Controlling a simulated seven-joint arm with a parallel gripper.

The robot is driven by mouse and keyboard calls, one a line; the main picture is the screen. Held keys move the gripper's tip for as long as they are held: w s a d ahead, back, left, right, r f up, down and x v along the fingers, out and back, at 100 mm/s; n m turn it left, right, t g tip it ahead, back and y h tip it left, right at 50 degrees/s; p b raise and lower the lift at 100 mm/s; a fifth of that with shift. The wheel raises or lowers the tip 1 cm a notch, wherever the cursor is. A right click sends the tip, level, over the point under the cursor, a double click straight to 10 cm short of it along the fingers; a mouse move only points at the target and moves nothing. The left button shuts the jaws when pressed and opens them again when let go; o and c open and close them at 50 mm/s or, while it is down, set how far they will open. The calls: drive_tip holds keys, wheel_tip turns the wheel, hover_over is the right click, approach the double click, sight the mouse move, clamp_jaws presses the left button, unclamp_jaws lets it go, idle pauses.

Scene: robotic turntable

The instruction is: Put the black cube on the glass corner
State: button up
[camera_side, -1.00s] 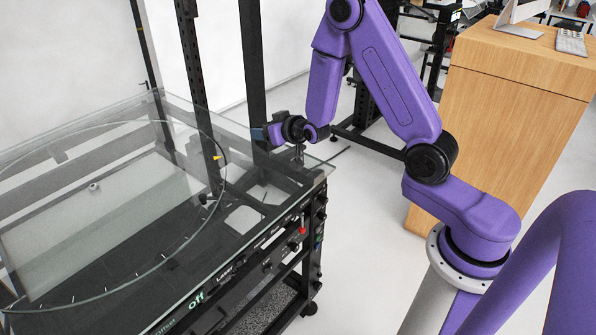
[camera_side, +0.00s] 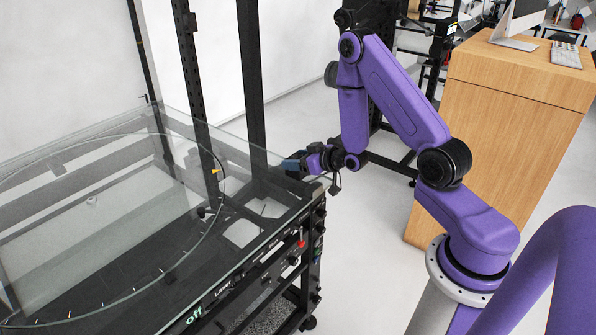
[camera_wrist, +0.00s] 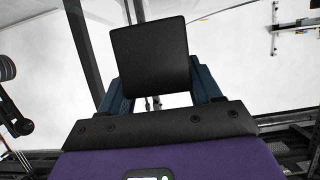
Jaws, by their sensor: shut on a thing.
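The black cube (camera_wrist: 150,55) fills the upper middle of the wrist view. It sits between the two blue fingers of my gripper (camera_wrist: 160,88), which is shut on it. In the side view my gripper (camera_side: 291,166) is near the right corner of the glass top (camera_side: 318,185), with its fingers pointing left. I cannot make out the cube clearly in the side view against the dark post and frame, nor tell whether it touches the glass.
A round glass disc (camera_side: 218,225) covers the left part of the black-framed table. A dark upright post (camera_side: 252,90) stands just behind my gripper. A wooden cabinet (camera_side: 490,130) stands at the right. Open floor lies between the table and the cabinet.

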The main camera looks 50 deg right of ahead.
drive_tip(key=shift+f, duration=1.85)
drive_tip(key=shift+f, duration=0.1)
drive_tip(key=o, duration=1.2)
drive_tip(key=shift+c, duration=0.2)
